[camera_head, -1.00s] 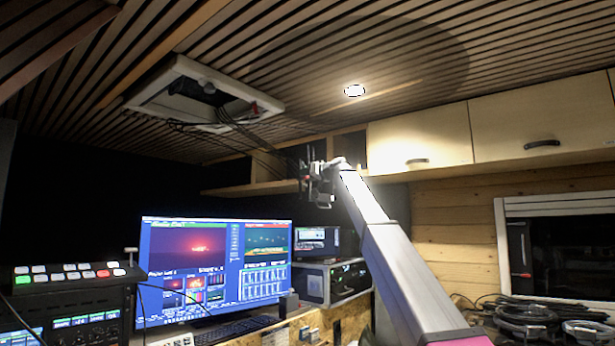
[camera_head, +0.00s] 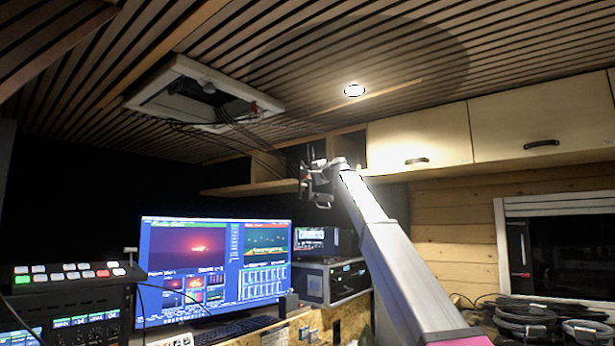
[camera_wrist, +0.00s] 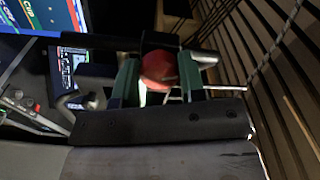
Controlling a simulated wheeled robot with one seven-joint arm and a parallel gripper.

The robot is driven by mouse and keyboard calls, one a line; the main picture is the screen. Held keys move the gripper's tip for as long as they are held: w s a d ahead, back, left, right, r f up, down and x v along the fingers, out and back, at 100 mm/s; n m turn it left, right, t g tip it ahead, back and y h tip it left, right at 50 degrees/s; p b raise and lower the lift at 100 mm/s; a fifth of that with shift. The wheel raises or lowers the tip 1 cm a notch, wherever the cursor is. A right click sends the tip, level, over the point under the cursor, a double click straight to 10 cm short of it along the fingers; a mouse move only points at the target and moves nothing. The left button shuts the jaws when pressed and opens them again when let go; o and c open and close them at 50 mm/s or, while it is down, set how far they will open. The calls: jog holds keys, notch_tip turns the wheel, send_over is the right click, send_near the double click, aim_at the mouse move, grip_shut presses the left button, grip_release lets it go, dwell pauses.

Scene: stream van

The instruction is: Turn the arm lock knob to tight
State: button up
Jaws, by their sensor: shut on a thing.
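The arm lock knob shows as a round red knob (camera_wrist: 158,70) in the wrist view. It sits between the two green-edged fingers of my gripper (camera_wrist: 157,82), which are shut on it from both sides. A dark bar passes just behind the knob, and a thin light rod runs out to the right of it. In the head view my gripper (camera_head: 317,183) is at the far end of my raised arm, below the ceiling and in front of the shelf. The knob is too small there to make out its setting, and I cannot read any tight mark.
A ceiling hatch frame (camera_head: 190,97) with hanging cables is up to the left. Wooden cabinets (camera_head: 420,140) line the upper right. A large monitor (camera_head: 215,265), a rack unit (camera_head: 330,281) and a switcher panel (camera_head: 75,274) stand below. Coiled cables (camera_head: 525,318) lie at lower right.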

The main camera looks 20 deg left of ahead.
jog(key=shift+f+m, duration=0.1)
jog(key=shift+m, duration=1.8)
jog(key=o, duration=0.9)
jog(key=shift+d, duration=0.1)
jog(key=v, duration=1)
jog(key=shift+s+d, duration=0.2)
jog(key=shift+d, duration=0.1)
